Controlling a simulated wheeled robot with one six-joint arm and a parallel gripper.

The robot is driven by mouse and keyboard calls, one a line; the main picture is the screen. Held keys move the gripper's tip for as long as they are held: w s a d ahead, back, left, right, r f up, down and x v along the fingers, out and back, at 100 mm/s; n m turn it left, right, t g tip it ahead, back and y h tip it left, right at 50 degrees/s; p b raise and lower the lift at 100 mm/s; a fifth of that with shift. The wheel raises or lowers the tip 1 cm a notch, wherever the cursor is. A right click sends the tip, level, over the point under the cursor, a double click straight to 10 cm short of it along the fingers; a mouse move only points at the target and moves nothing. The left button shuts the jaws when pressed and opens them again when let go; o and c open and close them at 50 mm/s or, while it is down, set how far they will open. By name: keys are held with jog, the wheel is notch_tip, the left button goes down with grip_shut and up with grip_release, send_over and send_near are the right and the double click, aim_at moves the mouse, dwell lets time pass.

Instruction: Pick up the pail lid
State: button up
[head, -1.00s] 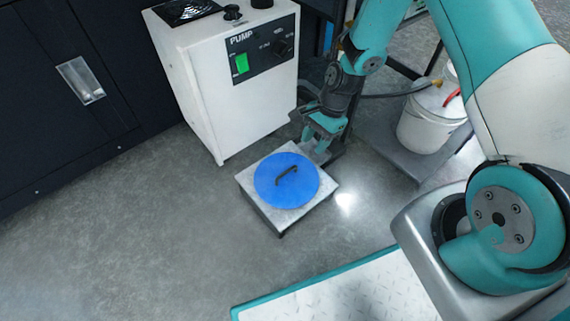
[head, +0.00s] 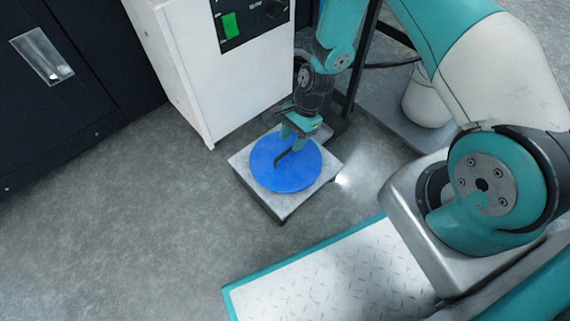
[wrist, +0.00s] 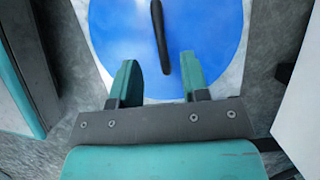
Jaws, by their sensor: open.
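The pail lid (head: 270,173) is a flat blue disc with a dark bar handle (head: 291,158) across its middle. It lies on a low grey square stand (head: 284,207) on the floor. My gripper (head: 291,139) is over the back part of the lid, close to the handle. In the wrist view the lid (wrist: 110,40) fills the top, and the handle (wrist: 160,35) runs down toward the gap between my open fingers (wrist: 158,78). The handle's near end lies just ahead of or between the fingertips. I cannot tell the height of the fingertips above the lid.
A white pump unit (head: 175,60) stands just behind the stand. A dark cabinet (head: 70,110) is at the left. A white pail (head: 428,103) stands on a grey platform at the back right. The floor left of the stand is clear.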

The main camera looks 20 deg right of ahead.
aim_at(286, 151)
jog(key=b+x, duration=0.4)
jog(key=x, duration=0.1)
jog(key=shift+a+f+b, duration=0.2)
jog(key=shift+f+b, duration=0.15)
jog(key=shift+b, duration=0.05)
jog(key=shift+r, duration=0.15)
grip_shut()
